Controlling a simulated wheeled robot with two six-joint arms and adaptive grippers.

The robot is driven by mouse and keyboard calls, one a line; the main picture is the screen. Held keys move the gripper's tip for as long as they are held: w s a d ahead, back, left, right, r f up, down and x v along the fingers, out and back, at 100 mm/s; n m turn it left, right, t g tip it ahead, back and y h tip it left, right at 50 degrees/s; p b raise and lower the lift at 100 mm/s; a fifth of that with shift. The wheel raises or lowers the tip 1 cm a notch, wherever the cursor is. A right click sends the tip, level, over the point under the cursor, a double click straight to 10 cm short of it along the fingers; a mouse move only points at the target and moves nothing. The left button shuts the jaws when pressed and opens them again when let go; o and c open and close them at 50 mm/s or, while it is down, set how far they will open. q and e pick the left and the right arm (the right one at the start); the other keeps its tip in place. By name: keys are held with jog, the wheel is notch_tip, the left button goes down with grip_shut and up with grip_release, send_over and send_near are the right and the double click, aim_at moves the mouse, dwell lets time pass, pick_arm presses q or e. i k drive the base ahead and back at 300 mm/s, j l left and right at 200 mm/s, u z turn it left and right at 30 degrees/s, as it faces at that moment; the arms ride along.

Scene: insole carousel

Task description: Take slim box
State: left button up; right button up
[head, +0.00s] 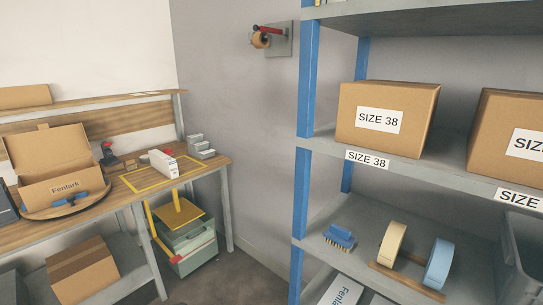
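A narrow white box (163,163) stands on the workbench, inside a yellow-outlined area, with small dark print on its side. Another white box marked Fenlark (342,292) lies on the lowest visible level of the blue and grey shelf, cut off by the bottom edge. I cannot tell from the view which of them is the slim box. Neither of my grippers is in view.
An open Fenlark carton (50,165) sits on a round turntable on the workbench (212,166). Size 38 cartons (388,118) fill the upper shelf. A brush (340,237) and tape rolls (392,244) lie below. A green-grey crate (190,245) stands on the floor.

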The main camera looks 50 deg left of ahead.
aim_at(167, 165)
jog(key=u, duration=2.65)
jog(key=i+l+u, duration=0.15)
jog(key=i, duration=0.35)
jog(key=i+l+u, duration=0.2)
jog(key=i, duration=0.3)
jog(key=i+j, duration=0.05)
jog(key=j, duration=0.05)
